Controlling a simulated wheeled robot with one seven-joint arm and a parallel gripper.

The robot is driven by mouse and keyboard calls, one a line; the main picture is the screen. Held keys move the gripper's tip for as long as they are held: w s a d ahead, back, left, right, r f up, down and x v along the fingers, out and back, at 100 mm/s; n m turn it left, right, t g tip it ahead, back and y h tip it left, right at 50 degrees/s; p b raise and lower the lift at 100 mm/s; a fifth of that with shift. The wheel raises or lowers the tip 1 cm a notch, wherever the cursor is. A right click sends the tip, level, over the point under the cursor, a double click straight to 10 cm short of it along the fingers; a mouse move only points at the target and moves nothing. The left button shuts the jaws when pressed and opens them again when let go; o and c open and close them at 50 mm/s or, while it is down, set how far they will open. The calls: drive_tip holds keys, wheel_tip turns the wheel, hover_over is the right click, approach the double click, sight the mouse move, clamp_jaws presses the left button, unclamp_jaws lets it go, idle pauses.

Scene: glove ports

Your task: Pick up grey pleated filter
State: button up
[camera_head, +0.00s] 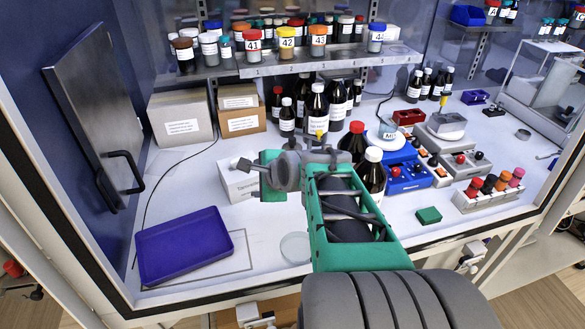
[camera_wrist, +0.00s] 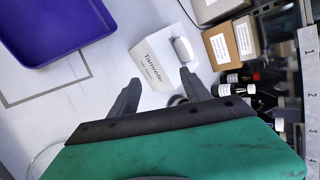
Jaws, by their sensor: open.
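A small pale grey rounded piece (camera_wrist: 184,50), likely the grey pleated filter, lies at one end of a white labelled box (camera_wrist: 150,66). Its pleats are too small to make out. In the head view a small grey shape (camera_head: 235,163) shows on top of the same box (camera_head: 236,187), close to my gripper. My gripper (camera_wrist: 160,80) is open and empty, its two dark fingers pointing toward the box in the wrist view. The grey piece is beyond the fingertips, nearer the right finger, and apart from them. In the head view my arm hides part of the box's surroundings.
A purple tray (camera_head: 186,246) lies to the left. Cardboard boxes (camera_head: 181,117) and dark bottles (camera_head: 317,112) stand behind. Brown bottles (camera_head: 372,177) stand close beside my arm. A shelf (camera_head: 300,61) with jars hangs above. A clear dish (camera_head: 296,247) lies near the front.

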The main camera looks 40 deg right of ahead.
drive_tip(key=shift+o, duration=1.4)
drive_tip(key=d+f+m+t+h+b, duration=0.1)
drive_tip(key=d+m, duration=0.6)
drive_tip(key=m, duration=0.1)
drive_tip(key=shift+w+d+f+t, duration=0.25)
drive_tip(key=shift+w+d+t, duration=0.05)
drive_tip(key=shift+d+t, duration=0.1)
drive_tip(key=shift+o, duration=0.9)
drive_tip(key=d+m, duration=0.2)
drive_tip(key=d+m+t+h+b, duration=0.1)
drive_tip(key=d+m, duration=0.1)
drive_tip(key=m, duration=0.1)
drive_tip(key=d+m, duration=0.1)
drive_tip(key=m, duration=0.1)
drive_tip(key=shift+s+d, duration=0.4)
drive_tip(key=shift+m, duration=0.4)
drive_tip(key=x, duration=0.7)
drive_tip(key=shift+w+d+r+p, duration=0.15)
drive_tip(key=shift+w+d+p, duration=0.2)
drive_tip(key=shift+d+p, duration=0.05)
